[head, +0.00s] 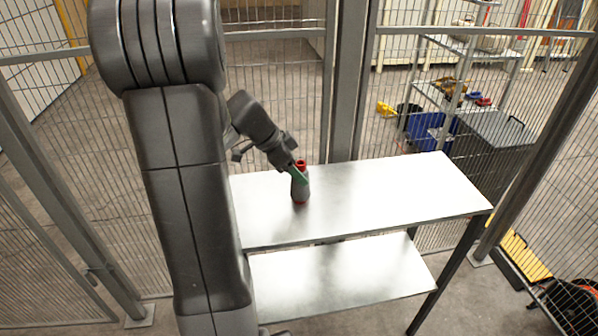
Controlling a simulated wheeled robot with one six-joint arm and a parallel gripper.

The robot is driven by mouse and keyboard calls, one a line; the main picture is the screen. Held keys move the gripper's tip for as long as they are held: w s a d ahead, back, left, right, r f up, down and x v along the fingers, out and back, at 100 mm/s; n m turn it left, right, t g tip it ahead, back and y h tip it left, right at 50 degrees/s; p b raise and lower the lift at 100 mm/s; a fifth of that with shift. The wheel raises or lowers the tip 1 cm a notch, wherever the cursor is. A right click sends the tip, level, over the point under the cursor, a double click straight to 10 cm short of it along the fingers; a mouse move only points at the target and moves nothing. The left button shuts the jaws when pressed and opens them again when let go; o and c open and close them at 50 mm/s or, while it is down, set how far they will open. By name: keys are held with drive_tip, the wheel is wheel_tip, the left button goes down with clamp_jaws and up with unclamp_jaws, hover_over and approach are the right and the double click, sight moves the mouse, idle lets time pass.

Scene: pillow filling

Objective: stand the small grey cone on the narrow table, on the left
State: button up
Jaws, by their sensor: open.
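The small grey cone (300,191) stands upright on the narrow metal table (400,192), towards its left part as far as it shows. It has a red top and a red rim at its base. My gripper (299,174) is at the upper part of the cone, coming down from the upper left, with a green finger in front of it. The jaws are open around or beside the cone; I cannot tell which. My arm hides the left end of the table.
The table has a lower shelf (345,278), which is bare where it shows. The tabletop right of the cone is clear. A wire mesh fence with a post (347,80) stands close behind the table. A shelf rack with bins (430,130) is beyond the fence.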

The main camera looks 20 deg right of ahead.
drive_tip(key=v, duration=1)
drive_tip(key=shift+r, duration=0.15)
